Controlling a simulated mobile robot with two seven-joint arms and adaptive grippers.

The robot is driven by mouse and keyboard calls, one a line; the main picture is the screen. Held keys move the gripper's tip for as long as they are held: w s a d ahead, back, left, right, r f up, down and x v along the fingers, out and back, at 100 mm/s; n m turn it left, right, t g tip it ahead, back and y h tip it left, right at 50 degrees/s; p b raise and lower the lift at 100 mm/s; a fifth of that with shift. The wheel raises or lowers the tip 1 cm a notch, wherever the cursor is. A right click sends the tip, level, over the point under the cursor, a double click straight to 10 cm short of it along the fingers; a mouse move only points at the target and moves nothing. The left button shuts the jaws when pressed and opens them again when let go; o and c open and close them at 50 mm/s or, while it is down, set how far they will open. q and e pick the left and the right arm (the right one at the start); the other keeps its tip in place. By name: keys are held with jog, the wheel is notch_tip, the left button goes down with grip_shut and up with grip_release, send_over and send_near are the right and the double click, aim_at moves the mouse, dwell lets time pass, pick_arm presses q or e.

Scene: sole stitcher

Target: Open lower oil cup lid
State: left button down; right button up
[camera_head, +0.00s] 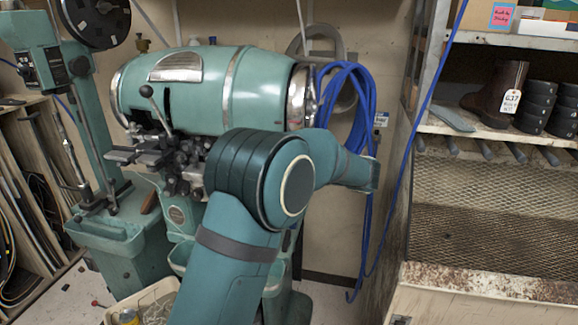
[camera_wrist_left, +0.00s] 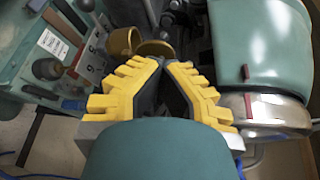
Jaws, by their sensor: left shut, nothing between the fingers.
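In the left wrist view my left gripper (camera_wrist_left: 167,78) has yellow, ribbed fingers that converge at the tips with nothing between them; it is shut. Just beyond the tips are two brass-coloured round parts: one at the left, a brass cup-like part (camera_wrist_left: 122,41), and a brass rounded part (camera_wrist_left: 155,48) nearer the fingertips. They look like oil cup parts, but I cannot tell which is cup and which is lid, or whether the fingers touch them. In the head view the teal stitcher (camera_head: 205,90) stands behind my arm, which hides part of it. Neither gripper shows there.
A teal drum-shaped housing (camera_wrist_left: 262,45) is close on the right of the left wrist view. A tool-filled panel (camera_wrist_left: 60,50) is at its left. In the head view a blue hose (camera_head: 345,90) hangs right of the stitcher, and a metal shelf (camera_head: 485,185) stands at the right.

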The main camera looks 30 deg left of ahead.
pick_arm(q)
jog(key=c, duration=0.9)
grip_release()
jog(key=shift+a+f, duration=0.1)
jog(key=shift+a, duration=0.05)
jog(key=v, duration=1.2)
